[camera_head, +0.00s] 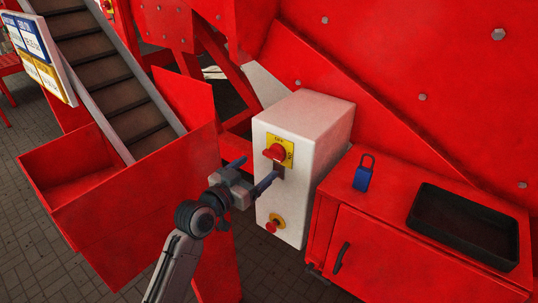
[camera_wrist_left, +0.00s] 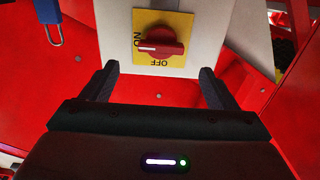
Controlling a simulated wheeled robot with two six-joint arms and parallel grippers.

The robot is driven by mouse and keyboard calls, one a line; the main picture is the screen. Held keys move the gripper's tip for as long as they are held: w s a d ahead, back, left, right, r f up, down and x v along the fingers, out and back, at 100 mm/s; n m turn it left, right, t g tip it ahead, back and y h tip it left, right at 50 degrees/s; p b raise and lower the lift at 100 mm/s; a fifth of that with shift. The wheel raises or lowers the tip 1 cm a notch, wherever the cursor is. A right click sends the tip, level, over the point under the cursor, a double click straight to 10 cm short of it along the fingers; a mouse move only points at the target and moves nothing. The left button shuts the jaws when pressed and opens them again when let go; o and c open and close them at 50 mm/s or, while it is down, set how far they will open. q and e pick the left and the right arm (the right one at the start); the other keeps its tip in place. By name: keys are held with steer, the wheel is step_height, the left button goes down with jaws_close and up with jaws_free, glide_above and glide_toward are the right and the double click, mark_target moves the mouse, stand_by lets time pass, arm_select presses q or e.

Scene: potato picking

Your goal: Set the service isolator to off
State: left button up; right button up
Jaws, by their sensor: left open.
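The service isolator is a red rotary knob (camera_head: 275,153) on a yellow plate (camera_head: 289,155), on the front of a white box (camera_head: 312,122). In the left wrist view the knob (camera_wrist_left: 160,47) lies crosswise, its white mark at the left end beside the word ON. The word OFF (camera_wrist_left: 160,62) is printed below the knob in that view. My left gripper (camera_head: 260,166) is open and empty in front of the box, a little below the knob in the head view. Its fingers (camera_wrist_left: 158,70) are spread wider than the knob and appear apart from it. My right gripper is not in view.
A red push button (camera_head: 271,227) on a yellow ring sits lower on the box. Right of the box, a red cabinet (camera_head: 392,252) carries a blue padlock (camera_head: 361,180) and a black tray (camera_head: 421,240). A red hopper (camera_head: 140,190) with a conveyor (camera_head: 115,92) stands left.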

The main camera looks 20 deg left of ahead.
mark_target(271, 156)
arm_select(q)
steer(key=p+x, duration=0.1)
steer(key=x, duration=0.5)
steer(key=shift+a, duration=0.1)
steer(key=shift+w+f, duration=0.1)
steer(key=shift+w, duration=0.05)
steer(key=shift+c, duration=0.7)
steer(key=c, duration=0.8)
steer(key=shift+c, duration=0.2)
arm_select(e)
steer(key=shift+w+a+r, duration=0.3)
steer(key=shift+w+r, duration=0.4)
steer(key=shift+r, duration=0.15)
